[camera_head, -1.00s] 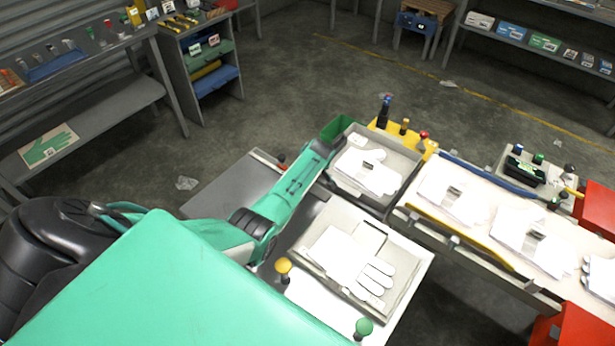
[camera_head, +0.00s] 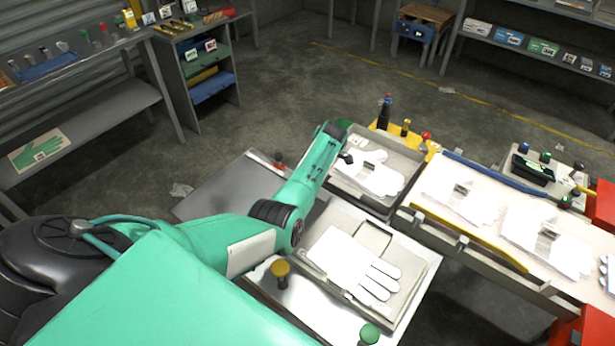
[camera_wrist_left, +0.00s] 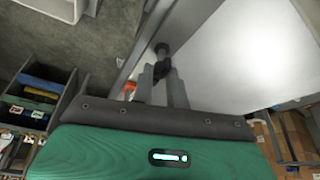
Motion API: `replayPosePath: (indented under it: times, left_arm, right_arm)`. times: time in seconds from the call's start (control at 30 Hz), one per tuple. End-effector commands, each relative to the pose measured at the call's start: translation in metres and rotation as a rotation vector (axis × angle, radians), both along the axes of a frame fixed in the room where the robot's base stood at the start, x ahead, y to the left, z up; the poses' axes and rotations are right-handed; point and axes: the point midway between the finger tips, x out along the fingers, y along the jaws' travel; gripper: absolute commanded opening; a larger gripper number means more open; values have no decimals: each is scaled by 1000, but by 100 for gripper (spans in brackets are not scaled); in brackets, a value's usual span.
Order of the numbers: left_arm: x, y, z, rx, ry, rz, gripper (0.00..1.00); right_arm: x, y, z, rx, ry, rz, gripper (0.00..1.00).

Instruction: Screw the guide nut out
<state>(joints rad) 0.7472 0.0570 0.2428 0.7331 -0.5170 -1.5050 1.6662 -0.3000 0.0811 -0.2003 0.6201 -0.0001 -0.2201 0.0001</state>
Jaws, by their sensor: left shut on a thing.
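My left arm reaches in from the left in the head view over the grey workbench (camera_head: 232,187). Its far end is by the front bin with white gloves (camera_head: 370,204). In the left wrist view the two grey fingers of my left gripper (camera_wrist_left: 163,84) are shut on a small dark knob-like piece, which I take as the guide nut (camera_wrist_left: 162,67). It sits between the fingertips beside a pale panel (camera_wrist_left: 235,50). In the head view my arm hides the nut and the fingertips. Its thread is too small to make out. My right gripper is not in view.
A yellow knob (camera_head: 281,270) and a green knob (camera_head: 369,333) stand in front, near a tray with a white glove (camera_head: 352,262). More gloves lie on the conveyor (camera_head: 480,225) at right.

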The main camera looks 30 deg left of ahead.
Motion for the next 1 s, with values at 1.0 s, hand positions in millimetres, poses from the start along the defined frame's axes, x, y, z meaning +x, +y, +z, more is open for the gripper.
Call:
replayPosePath:
  times: [1.0]
  left_arm:
    - [0,-1,-1,-2,2,62,37]
  right_arm:
    - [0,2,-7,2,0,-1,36]
